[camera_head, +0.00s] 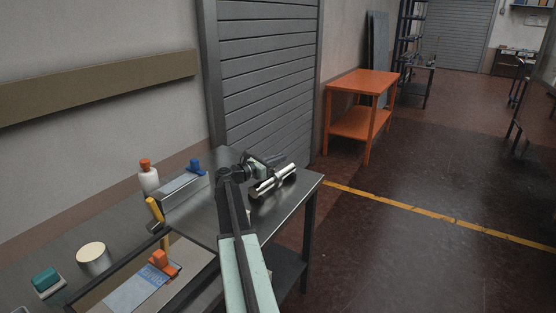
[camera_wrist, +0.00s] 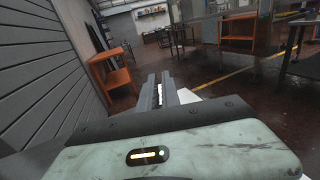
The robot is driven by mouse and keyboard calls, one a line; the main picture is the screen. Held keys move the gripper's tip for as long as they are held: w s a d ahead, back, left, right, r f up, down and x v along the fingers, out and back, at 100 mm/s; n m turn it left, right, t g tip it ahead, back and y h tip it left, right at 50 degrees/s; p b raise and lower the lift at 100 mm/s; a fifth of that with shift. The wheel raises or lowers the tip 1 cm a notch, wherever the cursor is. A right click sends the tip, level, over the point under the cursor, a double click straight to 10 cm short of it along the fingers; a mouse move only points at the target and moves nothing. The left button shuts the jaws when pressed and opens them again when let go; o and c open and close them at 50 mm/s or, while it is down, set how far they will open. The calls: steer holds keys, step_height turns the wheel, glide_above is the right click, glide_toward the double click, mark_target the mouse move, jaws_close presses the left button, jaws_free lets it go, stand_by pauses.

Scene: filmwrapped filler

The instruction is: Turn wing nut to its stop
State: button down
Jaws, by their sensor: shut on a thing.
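A pale metal cylinder-shaped fitting (camera_head: 270,188) lies near the right end of the dark metal bench (camera_head: 215,221) in the head view. My gripper (camera_head: 278,160) is right at this fitting, just behind its upper side. In the wrist view my gripper (camera_wrist: 160,82) shows two dark fingers close together, with a small bright piece between them. The gripper is shut on that piece, which I take to be the wing nut. Its wings and its angle are hidden by the fingers. A pale part also shows to the right of the fingers in the wrist view.
A white bottle with an orange cap (camera_head: 149,179), a long box with a blue piece (camera_head: 183,188), a yellow-handled tool (camera_head: 155,212), a round tin (camera_head: 93,258) and a tray (camera_head: 195,261) stand left of my arm. An orange table (camera_head: 361,86) stands beyond the bench.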

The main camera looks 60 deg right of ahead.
steer(key=m+g+y, duration=0.1)
steer(key=g, duration=0.1)
steer(key=m+g+y, duration=0.3)
steer(key=m+g, duration=0.1)
steer(key=shift+s+a+g, duration=0.15)
steer(key=shift+s+g, duration=0.1)
steer(key=shift+g, duration=0.15)
steer(key=shift+s+a+m+g+y, duration=0.15)
steer(key=shift+m+g+y, duration=0.45)
steer(key=shift+y, duration=0.3)
steer(key=shift+s+a+m+g+y, duration=0.15)
steer(key=shift+m+g+y, duration=0.4)
steer(key=shift+m+y, duration=0.3)
steer(key=shift+s+a+m+g+y, duration=0.15)
steer(key=shift+m+g+y, duration=0.4)
steer(key=shift+y, duration=0.4)
steer(key=c, duration=1.6)
jaws_free()
steer(key=shift+o, duration=0.2)
steer(key=s+a+r+p, duration=0.2)
steer(key=s+a, duration=0.2)
steer(key=a, duration=0.2)
steer(key=s+a+r+p, duration=0.3)
steer(key=s+a, duration=0.2)
steer(key=a, duration=0.2)
steer(key=shift+a, duration=0.25)
